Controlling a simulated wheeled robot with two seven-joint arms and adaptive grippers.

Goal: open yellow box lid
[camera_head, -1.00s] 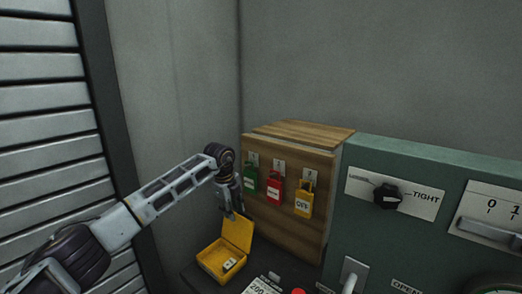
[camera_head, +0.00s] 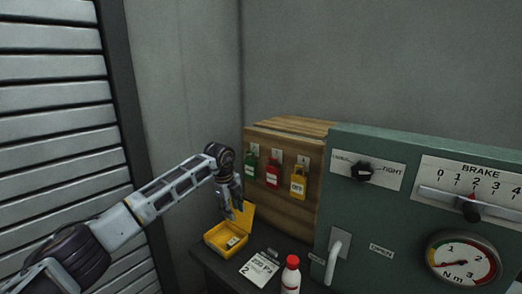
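The yellow box (camera_head: 214,240) sits on the dark table beside the wooden cabinet. Its lid (camera_head: 246,218) stands raised at the back, and a small pale item (camera_head: 233,241) shows inside. My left gripper (camera_head: 232,212) points down at the upper edge of the raised lid, with its fingers partly in front of it. Its fingers look spread, with a gap between them. I cannot tell whether they touch the lid. My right gripper is not in view.
A wooden cabinet (camera_head: 283,208) carries green, red and yellow tags. A green panel (camera_head: 385,235) with a knob, slider and gauge stands on the right. A paper card (camera_head: 259,268) and a white bottle with a red cap (camera_head: 291,277) are in front of the box.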

